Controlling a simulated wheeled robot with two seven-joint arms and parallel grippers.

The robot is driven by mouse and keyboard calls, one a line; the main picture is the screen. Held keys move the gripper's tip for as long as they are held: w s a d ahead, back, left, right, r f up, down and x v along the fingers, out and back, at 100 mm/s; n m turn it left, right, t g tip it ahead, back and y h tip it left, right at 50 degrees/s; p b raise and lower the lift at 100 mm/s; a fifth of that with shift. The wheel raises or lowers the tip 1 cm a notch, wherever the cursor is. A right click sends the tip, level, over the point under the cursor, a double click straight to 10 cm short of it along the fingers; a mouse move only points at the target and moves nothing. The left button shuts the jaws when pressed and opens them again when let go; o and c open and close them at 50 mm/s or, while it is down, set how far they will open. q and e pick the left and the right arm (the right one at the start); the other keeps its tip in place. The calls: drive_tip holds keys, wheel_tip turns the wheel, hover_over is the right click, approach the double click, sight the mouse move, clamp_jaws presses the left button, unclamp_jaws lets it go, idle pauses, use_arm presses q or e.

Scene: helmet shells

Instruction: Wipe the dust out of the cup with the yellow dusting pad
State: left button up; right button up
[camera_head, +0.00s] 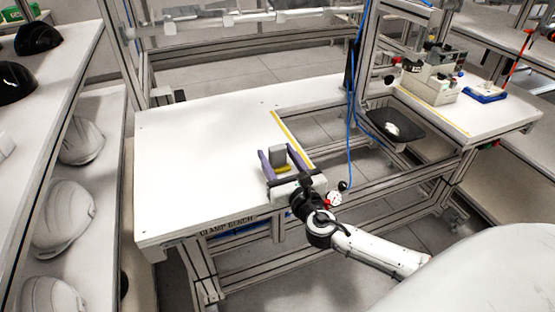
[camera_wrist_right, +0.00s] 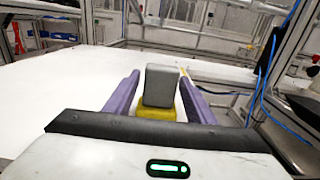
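The yellow dusting pad (camera_wrist_right: 155,114) lies on the white bench top, with an upright grey block (camera_wrist_right: 161,85) on it like a handle. In the head view the grey block (camera_head: 277,155) shows near the bench's front right part. My right gripper (camera_head: 278,154) reaches over the bench, its two purple fingers on either side of the block. In the right wrist view the fingers (camera_wrist_right: 160,82) stand apart, with small gaps beside the block. The pad's lower part is partly hidden by my gripper's body. I cannot make out a cup for certain. My left gripper is not in view.
The white bench (camera_head: 190,150) is clear to the left. A yellow strip (camera_head: 293,140) marks its right edge, beside an open frame with a blue cable (camera_head: 350,120). A dark tray (camera_head: 396,124) holding something white hangs at right. Shelves with helmet shells (camera_head: 68,215) stand at left.

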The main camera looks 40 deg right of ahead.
drive_tip(key=c, duration=0.7)
drive_tip(key=shift+c, duration=0.7)
